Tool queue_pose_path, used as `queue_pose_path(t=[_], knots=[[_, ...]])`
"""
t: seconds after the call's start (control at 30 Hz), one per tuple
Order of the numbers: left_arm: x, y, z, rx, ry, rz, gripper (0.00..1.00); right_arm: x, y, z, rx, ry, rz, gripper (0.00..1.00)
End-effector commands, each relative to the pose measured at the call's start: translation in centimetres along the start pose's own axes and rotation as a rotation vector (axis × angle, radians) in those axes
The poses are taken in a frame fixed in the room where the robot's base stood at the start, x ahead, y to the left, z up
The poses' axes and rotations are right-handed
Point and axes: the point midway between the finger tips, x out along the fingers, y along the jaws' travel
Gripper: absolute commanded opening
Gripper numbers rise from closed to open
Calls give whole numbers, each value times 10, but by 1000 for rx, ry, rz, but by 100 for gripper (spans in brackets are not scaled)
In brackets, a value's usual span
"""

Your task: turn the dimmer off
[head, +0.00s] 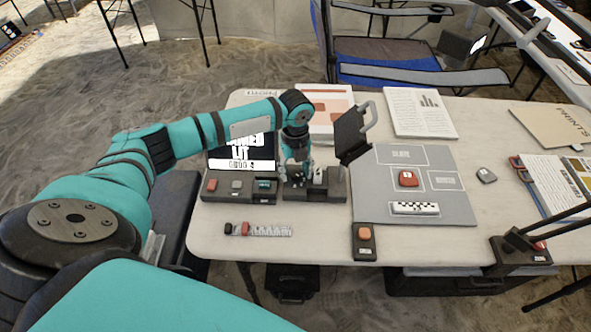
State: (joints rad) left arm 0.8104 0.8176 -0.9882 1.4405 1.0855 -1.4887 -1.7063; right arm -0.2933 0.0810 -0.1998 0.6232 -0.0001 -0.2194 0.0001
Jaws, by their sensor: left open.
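My left gripper (297,179) points down over a dark control box (328,193) at the left middle of the table. It is open, with its fingers close above or around the left part of the box's top; I cannot tell whether they touch it. The gripper hides that part, so any dimmer knob or slider there is not clear. Left of it stands another dark box (240,198) with a red button, a grey button and a small teal display. My right gripper is not in view.
A grey mat (440,208) holds a red object (408,178) and a checkered scale bar (414,208). A box with an orange button (363,240) stands at the front edge. A hinged dark panel (352,135) stands right of my gripper. Papers lie behind.

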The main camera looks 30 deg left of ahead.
Motion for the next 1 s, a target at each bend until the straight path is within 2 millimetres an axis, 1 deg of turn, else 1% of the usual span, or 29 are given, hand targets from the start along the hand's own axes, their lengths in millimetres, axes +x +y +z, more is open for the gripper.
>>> queue_pose_path(t=[0.03,0.1,0.27,0.37,0.67,0.87,1.0], knots=[[2,0,0,0,0,0,50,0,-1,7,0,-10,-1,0],[2,0,0,0,0,0,50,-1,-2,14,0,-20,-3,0],[2,0,0,0,0,0,50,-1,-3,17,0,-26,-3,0],[2,0,0,0,0,0,39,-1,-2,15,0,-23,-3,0],[2,0,0,0,-1,-1,0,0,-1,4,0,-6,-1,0],[1,0,0,-6,0,-1,0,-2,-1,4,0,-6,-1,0],[-1,-1,0,-37,0,-1,0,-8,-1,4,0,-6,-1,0]])
